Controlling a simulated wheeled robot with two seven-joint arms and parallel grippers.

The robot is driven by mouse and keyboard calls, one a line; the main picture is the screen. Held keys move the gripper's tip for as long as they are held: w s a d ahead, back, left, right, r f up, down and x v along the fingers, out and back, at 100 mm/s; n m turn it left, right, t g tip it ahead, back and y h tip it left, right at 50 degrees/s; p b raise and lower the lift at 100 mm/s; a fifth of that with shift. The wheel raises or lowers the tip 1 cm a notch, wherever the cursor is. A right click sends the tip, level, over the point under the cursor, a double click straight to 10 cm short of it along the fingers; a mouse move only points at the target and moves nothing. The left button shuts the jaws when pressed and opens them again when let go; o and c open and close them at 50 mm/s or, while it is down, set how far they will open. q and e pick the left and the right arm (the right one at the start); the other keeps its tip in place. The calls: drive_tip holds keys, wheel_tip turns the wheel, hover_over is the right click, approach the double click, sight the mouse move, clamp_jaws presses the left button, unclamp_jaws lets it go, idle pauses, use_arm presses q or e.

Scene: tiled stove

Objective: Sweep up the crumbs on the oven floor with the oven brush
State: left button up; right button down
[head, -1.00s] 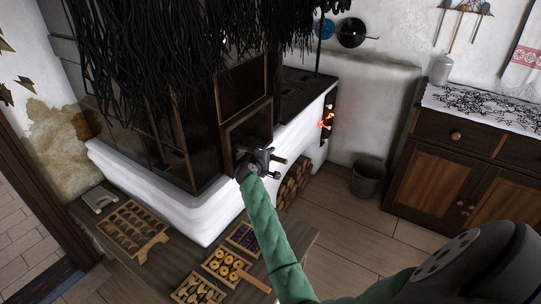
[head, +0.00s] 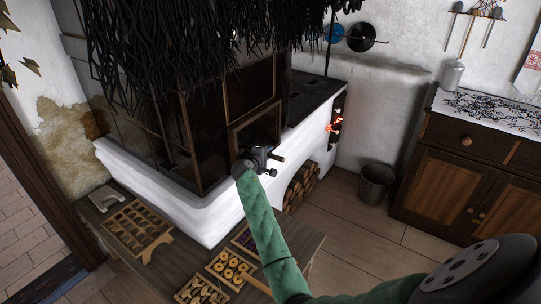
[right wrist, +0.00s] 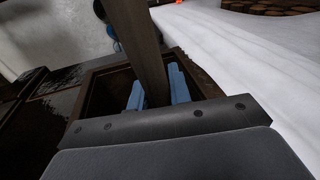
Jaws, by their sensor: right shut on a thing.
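My right gripper (head: 264,160) is at the framed oven mouth (head: 233,137) in the front of the dark tiled stove. In the right wrist view its blue fingers (right wrist: 158,90) are shut on a brown wooden handle (right wrist: 138,45), which I take for the oven brush. The handle runs away from the gripper toward the top of that view. Brush bristles are not seen. The frame of the opening also shows in the right wrist view (right wrist: 92,97), around the fingers. The oven floor and any crumbs are hidden. My left gripper is not in view.
Dark hanging strands (head: 180,50) cover the stove's upper part. A white ledge (head: 185,205) runs along its base. A bench below holds a wooden mould board (head: 137,230) and pastry trays (head: 229,267). A bucket (head: 375,184) and cabinet (head: 440,180) stand right; floor between is clear.

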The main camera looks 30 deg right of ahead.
drive_tip(key=s+p, duration=0.1)
drive_tip(key=s+d+p, duration=0.1)
drive_tip(key=s, duration=0.1)
drive_tip(key=s+d+p, duration=0.1)
drive_tip(key=s, duration=0.1)
idle(1.4)
wheel_tip(320, 180, up, 2)
drive_tip(key=shift+r+p, duration=0.25)
drive_tip(key=shift+p, duration=0.65)
